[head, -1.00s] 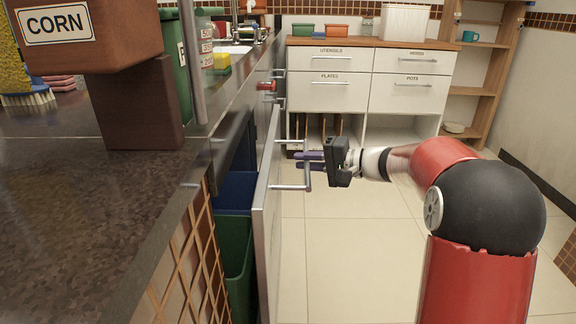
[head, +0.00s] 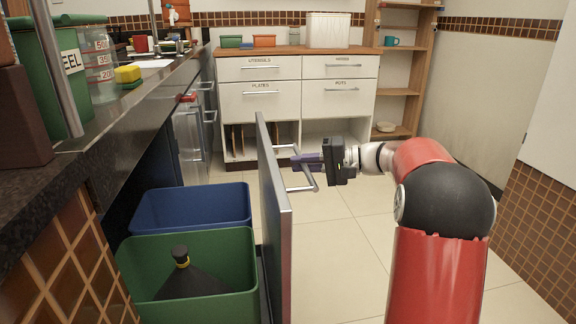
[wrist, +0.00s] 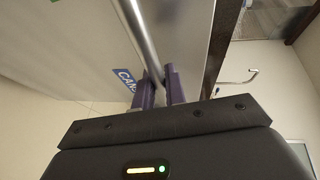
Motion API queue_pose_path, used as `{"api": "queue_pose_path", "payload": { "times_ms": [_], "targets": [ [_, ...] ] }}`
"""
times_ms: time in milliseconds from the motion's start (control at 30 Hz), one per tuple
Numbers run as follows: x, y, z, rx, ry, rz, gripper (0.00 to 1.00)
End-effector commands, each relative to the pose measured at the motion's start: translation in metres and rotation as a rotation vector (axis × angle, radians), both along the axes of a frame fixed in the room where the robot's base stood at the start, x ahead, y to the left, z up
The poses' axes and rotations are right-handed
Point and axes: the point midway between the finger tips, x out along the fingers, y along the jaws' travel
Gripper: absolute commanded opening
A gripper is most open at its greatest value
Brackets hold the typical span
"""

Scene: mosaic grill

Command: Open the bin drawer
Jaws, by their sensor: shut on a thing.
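The bin drawer (head: 276,205) is pulled well out from under the counter, its grey front panel standing away from the cabinet. A blue bin (head: 190,207) and a green bin (head: 190,250) show inside it. The drawer's bar handle (head: 314,172) is on the outer face of the panel. My gripper (head: 308,160) is shut on the handle. In the wrist view, the purple fingers (wrist: 160,90) close around the metal bar handle (wrist: 142,35), beside a partly hidden blue label on the panel.
A dark counter (head: 120,130) runs along the left, with a green container (head: 45,75) and a yellow sponge (head: 128,74) on it. White cabinets (head: 298,95) stand at the back. Tiled floor (head: 345,240) is clear between the drawer and my arm.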

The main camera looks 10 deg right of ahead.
Motion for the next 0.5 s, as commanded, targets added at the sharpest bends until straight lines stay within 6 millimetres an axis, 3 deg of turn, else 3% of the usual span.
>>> {"api": "queue_pose_path", "payload": {
  "times_ms": [500],
  "targets": [
    [-0.003, -0.082, -0.001, -0.001, 0.005, -0.002, 0.0]
  ]
}}
